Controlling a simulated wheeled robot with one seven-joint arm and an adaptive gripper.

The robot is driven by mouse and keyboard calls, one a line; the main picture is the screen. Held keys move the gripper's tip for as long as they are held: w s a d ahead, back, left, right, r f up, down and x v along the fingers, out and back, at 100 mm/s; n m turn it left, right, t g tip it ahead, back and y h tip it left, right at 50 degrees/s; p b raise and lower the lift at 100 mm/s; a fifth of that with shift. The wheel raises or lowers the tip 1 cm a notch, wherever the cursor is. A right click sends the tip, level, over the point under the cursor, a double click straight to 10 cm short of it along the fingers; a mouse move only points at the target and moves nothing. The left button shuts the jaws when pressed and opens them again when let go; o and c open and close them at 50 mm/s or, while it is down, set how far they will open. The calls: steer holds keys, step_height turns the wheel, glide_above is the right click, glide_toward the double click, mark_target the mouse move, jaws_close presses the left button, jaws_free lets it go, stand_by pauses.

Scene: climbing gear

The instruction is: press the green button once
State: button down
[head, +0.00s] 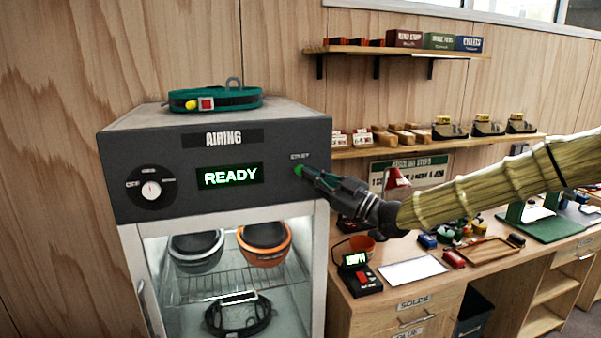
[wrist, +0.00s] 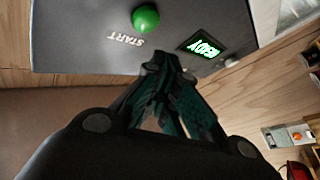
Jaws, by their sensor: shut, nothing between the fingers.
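The green button (head: 299,170) sits under the START label on the dark front panel of the airing cabinet (head: 150,168). In the wrist view the button (wrist: 146,18) is a round green dome, fully visible and beyond the fingertips. My gripper (head: 308,173) is shut and empty, its tips close to the button in the head view. In the wrist view my gripper (wrist: 167,60) points at the panel just below the button in the picture; I cannot tell whether it touches the panel. The display (head: 230,176) reads READY in green.
A dial (head: 151,190) is at the panel's left. A harness belt (head: 213,99) lies on top of the cabinet. Helmets (head: 265,243) sit inside behind the glass. A wooden desk (head: 400,295) with tools and a small display device (head: 356,274) stands at right, below shelves.

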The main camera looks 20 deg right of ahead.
steer(key=shift+w+b, duration=0.35)
steer(key=shift+w, duration=0.8)
steer(key=shift+w, duration=0.15)
stand_by(0.6)
steer(key=shift+w+a+b, duration=0.15)
steer(key=shift+w+b, duration=0.15)
steer(key=shift+b, duration=0.05)
steer(key=shift+w, duration=0.35)
stand_by(0.8)
steer(key=shift+s, duration=0.1)
stand_by(0.3)
steer(key=shift+s+b, duration=0.45)
steer(key=shift+s, duration=0.25)
steer(key=s, duration=0.5)
stand_by(0.4)
